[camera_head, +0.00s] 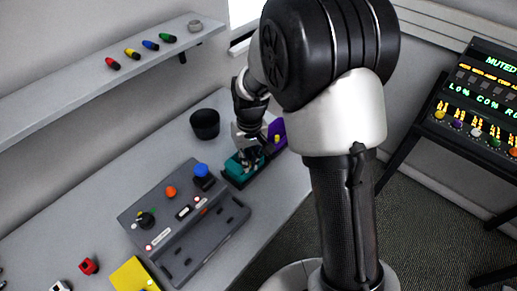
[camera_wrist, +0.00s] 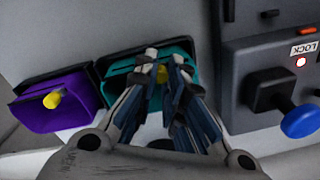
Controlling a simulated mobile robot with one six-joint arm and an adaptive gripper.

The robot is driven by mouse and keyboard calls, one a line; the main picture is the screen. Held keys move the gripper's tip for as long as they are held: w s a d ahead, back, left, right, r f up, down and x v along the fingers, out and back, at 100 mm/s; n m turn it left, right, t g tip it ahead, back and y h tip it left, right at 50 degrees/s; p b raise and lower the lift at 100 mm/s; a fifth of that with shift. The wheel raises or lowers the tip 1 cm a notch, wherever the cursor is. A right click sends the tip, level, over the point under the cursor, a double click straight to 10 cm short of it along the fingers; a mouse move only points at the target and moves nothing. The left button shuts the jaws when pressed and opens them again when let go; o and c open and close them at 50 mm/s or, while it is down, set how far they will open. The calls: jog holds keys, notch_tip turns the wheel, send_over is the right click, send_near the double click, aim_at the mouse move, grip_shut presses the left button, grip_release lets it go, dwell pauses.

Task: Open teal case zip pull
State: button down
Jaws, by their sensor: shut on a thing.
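The teal case (camera_wrist: 190,52) sits in a dark holder on the table, at the upper middle of the wrist view. It also shows in the head view (camera_head: 234,166), partly covered by my gripper. Its yellow zip pull (camera_wrist: 162,73) shows between my fingertips. My gripper (camera_wrist: 163,72) is over the case with its fingers closed on the pull. How far the zip is open is hidden behind the fingers.
A purple case (camera_wrist: 62,103) with its own yellow pull stands beside the teal case. A grey control box (camera_head: 160,226) with a blue knob (camera_head: 202,170) is close on the other side. A black cup (camera_head: 205,124) stands behind. A shelf (camera_head: 100,78) holds several coloured plugs.

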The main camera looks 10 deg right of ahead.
jog(key=shift+s+a, duration=0.15)
jog(key=shift+a, duration=0.05)
jog(key=c, duration=1.6)
grip_release()
jog(key=r, duration=1.2)
jog(key=shift+d, duration=0.3)
